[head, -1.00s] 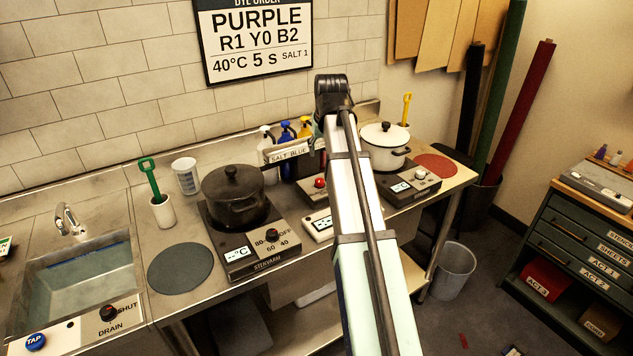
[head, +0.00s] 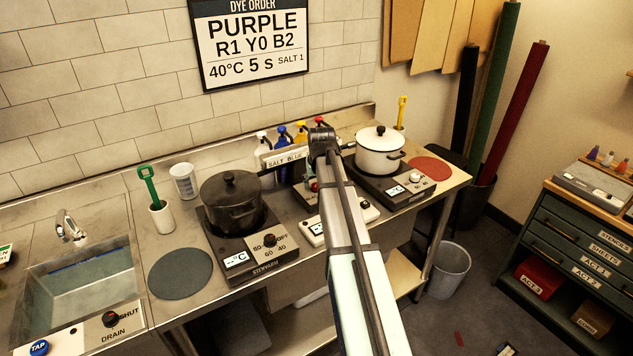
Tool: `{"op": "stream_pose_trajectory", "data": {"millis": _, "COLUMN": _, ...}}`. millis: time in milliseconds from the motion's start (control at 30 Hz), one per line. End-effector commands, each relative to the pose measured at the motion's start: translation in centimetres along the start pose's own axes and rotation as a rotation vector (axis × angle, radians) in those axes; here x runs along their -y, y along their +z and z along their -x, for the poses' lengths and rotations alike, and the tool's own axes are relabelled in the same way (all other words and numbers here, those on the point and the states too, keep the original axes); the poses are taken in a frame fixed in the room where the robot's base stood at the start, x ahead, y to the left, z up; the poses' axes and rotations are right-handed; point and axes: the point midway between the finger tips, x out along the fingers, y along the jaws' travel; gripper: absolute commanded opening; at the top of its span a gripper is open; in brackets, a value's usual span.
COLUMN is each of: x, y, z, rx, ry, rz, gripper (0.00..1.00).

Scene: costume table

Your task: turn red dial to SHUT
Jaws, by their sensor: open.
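A small red knob (head: 314,185) shows on a low grey unit in the middle of the bench, partly hidden by my arm. At the front left, the drain dial (head: 111,319) is a dark knob with a reddish mark, beside the words SHUT and DRAIN. Which way its pointer faces is too small to tell. My arm reaches from the bottom of the head view up over the bench, ending in a dark joint near the bottles. My gripper's fingers cannot be made out; they are hidden behind the arm.
The sink (head: 85,285) is at left, with a blue TAP button (head: 39,348). A black pot (head: 234,203) and a white pot (head: 380,153) stand on hotplates. Bottles (head: 283,137) stand at the back. A grey round mat (head: 180,272) lies bare.

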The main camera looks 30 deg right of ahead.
Motion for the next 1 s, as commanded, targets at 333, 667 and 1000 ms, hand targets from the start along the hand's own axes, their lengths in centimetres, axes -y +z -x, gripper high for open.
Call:
{"op": "stream_pose_trajectory", "data": {"millis": 333, "x": 0.01, "y": 0.02, "z": -0.82, "rx": -0.001, "ry": 0.0, "rz": 0.0, "gripper": 0.57}}
{"op": "stream_pose_trajectory", "data": {"millis": 667, "x": 0.01, "y": 0.04, "z": -0.8, "rx": 0.0, "ry": 0.0, "rz": 0.0, "gripper": 0.0}}
{"op": "stream_pose_trajectory", "data": {"millis": 1000, "x": -0.04, "y": 0.04, "z": -0.84, "rx": 0.001, "ry": -0.015, "rz": 0.036, "gripper": 0.0}}
